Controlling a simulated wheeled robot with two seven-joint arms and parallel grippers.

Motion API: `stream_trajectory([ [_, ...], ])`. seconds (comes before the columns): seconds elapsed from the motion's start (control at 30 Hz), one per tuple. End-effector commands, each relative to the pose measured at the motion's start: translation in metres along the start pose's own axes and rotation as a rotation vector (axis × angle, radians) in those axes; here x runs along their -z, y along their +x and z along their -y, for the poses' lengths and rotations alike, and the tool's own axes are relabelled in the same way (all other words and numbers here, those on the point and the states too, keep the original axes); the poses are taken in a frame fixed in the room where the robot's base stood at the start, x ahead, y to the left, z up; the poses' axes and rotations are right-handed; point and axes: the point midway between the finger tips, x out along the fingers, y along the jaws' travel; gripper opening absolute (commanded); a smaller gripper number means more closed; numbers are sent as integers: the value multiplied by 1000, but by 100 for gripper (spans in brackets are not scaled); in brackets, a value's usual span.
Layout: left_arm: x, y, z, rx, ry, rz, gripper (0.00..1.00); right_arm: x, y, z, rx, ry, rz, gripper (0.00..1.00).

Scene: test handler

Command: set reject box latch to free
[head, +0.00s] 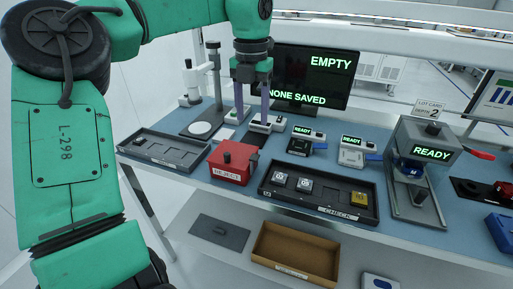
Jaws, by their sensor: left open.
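The red reject box (230,165) sits on the blue bench between two dark trays. It carries a white label reading REJECT. My right gripper does not show.
A monitor (335,75), a microscope-like stand (213,90) and a READY handler unit (424,153) stand around the bench.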

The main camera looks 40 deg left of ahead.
Motion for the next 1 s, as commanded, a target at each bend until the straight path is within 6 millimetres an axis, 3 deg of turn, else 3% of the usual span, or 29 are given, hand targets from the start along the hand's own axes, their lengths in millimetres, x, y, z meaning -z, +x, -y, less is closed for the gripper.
stream_trajectory([
  [0.07, 0, 21, 0, 2, 1, -5, 60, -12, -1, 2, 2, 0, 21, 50],
  [0.17, 1, 48, 0, 2, 0, -7, 60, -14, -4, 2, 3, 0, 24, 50],
  [0.4, 0, 103, 0, 3, -1, -4, 60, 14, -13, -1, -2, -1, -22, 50],
  [0.53, 0, 116, 0, 3, -1, 1, 60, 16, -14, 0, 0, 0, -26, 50],
  [0.77, 0, 119, 0, 3, -1, 2, 60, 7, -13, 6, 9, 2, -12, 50],
  [0.8, 0, 119, 0, 3, -1, 2, 52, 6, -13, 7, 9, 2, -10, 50],
  [0.93, -1, 119, 0, 3, -1, 2, 3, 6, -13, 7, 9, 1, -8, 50],
  [1.0, -1, 119, 0, 4, -1, 2, 0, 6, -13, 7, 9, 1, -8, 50],
])
